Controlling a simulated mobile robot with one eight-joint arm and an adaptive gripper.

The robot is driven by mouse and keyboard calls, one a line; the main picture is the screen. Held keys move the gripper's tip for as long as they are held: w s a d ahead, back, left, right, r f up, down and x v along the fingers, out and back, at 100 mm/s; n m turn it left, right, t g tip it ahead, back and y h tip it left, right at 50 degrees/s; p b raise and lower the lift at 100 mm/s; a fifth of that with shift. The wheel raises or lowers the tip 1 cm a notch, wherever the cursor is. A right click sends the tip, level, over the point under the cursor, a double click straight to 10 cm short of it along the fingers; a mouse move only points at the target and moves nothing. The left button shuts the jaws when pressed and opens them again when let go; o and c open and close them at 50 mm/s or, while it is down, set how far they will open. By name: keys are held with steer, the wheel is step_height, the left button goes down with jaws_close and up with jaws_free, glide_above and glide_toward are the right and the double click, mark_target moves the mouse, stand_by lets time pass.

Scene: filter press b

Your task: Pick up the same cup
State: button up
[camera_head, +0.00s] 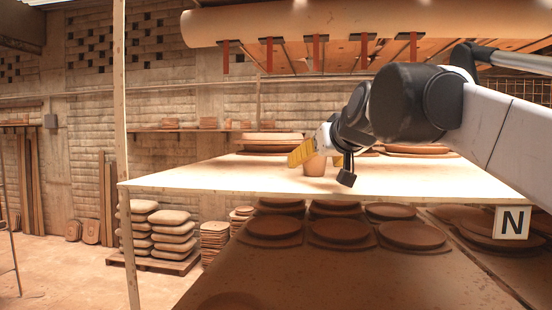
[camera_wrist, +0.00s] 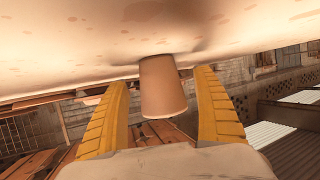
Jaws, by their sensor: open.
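A plain tan clay cup (camera_head: 315,165) stands on a pale board (camera_head: 250,177) in the head view, partly hidden behind my gripper. My gripper (camera_head: 325,168) is low over the board at the cup, with one yellow finger showing on the left and a dark part on the right. In the wrist view the cup (camera_wrist: 163,88) appears between the two yellow fingers of my gripper (camera_wrist: 162,95), with a gap on each side. The fingers are open and do not visibly touch the cup. The wrist view is turned over, with the board surface (camera_wrist: 80,45) along the top.
Stacked clay pieces (camera_head: 270,140) lie behind the cup on the board, and more (camera_head: 418,149) lie to the right. Several round clay slabs (camera_head: 340,231) sit on a lower surface in front. A wooden post (camera_head: 121,90) stands at the left. The board's left part is clear.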

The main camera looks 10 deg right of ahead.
steer(key=shift+x, duration=0.8)
steer(key=shift+s, duration=0.2)
steer(key=c, duration=1.5)
